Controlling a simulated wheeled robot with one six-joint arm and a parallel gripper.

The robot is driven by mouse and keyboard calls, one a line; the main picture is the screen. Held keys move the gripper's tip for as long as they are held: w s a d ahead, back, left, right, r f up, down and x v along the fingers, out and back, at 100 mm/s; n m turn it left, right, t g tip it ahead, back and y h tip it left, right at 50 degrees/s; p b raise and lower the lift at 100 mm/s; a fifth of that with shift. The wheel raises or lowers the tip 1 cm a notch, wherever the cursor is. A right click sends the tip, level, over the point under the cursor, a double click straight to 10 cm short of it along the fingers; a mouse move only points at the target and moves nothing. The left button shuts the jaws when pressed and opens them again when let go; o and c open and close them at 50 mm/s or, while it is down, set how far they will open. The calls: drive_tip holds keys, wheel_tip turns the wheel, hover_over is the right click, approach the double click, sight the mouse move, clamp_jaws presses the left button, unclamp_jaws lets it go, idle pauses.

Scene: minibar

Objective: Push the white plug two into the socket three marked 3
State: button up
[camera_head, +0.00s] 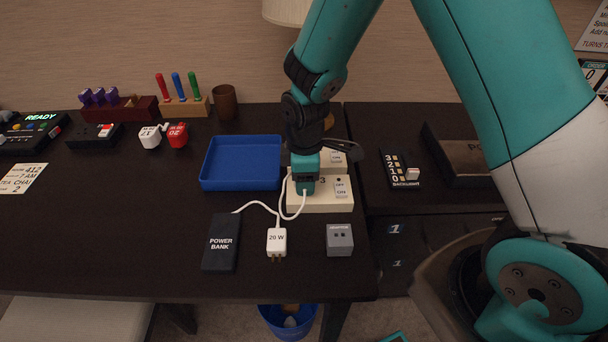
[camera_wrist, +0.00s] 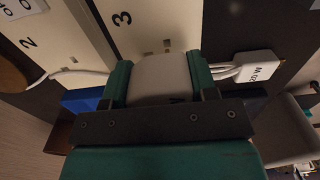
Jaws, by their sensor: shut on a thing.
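My gripper (camera_head: 305,186) is shut on a white plug, which sits between the teal fingers in the wrist view (camera_wrist: 160,78). The plug's prongs are hidden. Socket three (camera_head: 334,204) is a cream block marked 3, with an OFF/ON switch at its right. In the wrist view, socket three (camera_wrist: 150,22) lies just beyond the plug, and its slots show near the plug's far edge. I cannot tell whether the plug touches the block. A second cream block, marked 2 in the wrist view (camera_wrist: 50,50), is beside it, with a white cable running toward it.
A white 20 W plug (camera_head: 277,241) with a cable lies in front, between the black power bank (camera_head: 221,242) and a grey adapter (camera_head: 340,239). A blue tray (camera_head: 241,164) is left of the sockets. A backlight switch panel (camera_head: 400,170) stands right.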

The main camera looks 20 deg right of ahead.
drive_tip(key=shift+f+b, duration=0.65)
drive_tip(key=shift+f, duration=0.25)
drive_tip(key=o, duration=1.1)
drive_tip(key=shift+r, duration=0.1)
wheel_tip(320, 180, up, 17)
drive_tip(key=p, duration=0.1)
drive_tip(key=shift+r, duration=0.15)
drive_tip(key=s+a+r+m+y+p, duration=0.2)
drive_tip(key=s+r, duration=0.4)
drive_tip(key=s, duration=0.4)
drive_tip(key=s+a+r+m+y+p, duration=0.2)
drive_tip(key=s+r, duration=0.4)
drive_tip(key=s, duration=0.4)
drive_tip(key=a+m, duration=0.1)
drive_tip(key=m, duration=0.1)
drive_tip(key=shift+m+p, duration=0.3)
drive_tip(key=shift+p, duration=0.05)
